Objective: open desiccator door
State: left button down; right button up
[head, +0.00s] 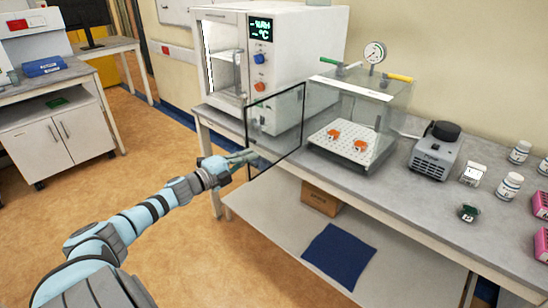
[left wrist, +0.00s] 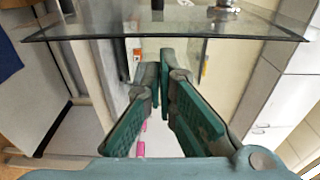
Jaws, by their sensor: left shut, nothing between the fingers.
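The desiccator (head: 358,105) is a clear box on the bench with a pressure gauge on top. Its glass door (head: 275,122), dark along the edges, stands swung open toward the left, out past the bench's front edge. Inside, a white perforated plate (head: 335,147) holds orange-capped items (head: 359,146). My left gripper (head: 254,155) is shut and empty at the door's lower outer corner. In the left wrist view its closed fingers (left wrist: 165,58) point toward a glass pane (left wrist: 165,22) with a dark edge. I cannot tell whether they touch it. My right gripper is not in view.
A white oven-like cabinet (head: 300,45) stands behind and left of the desiccator. A grey pump (head: 435,150) and several small bottles stand to the right. A lower shelf with a cardboard box (head: 321,198) and blue mat (head: 340,255) runs underneath. The floor at left is clear.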

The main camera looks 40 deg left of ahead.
pick_arm(q)
jog(key=s+p, duration=0.7)
jog(key=s, duration=0.2)
jog(key=shift+s+d, duration=0.15)
jog(key=shift+s, duration=0.15)
jog(key=shift+w, duration=0.1)
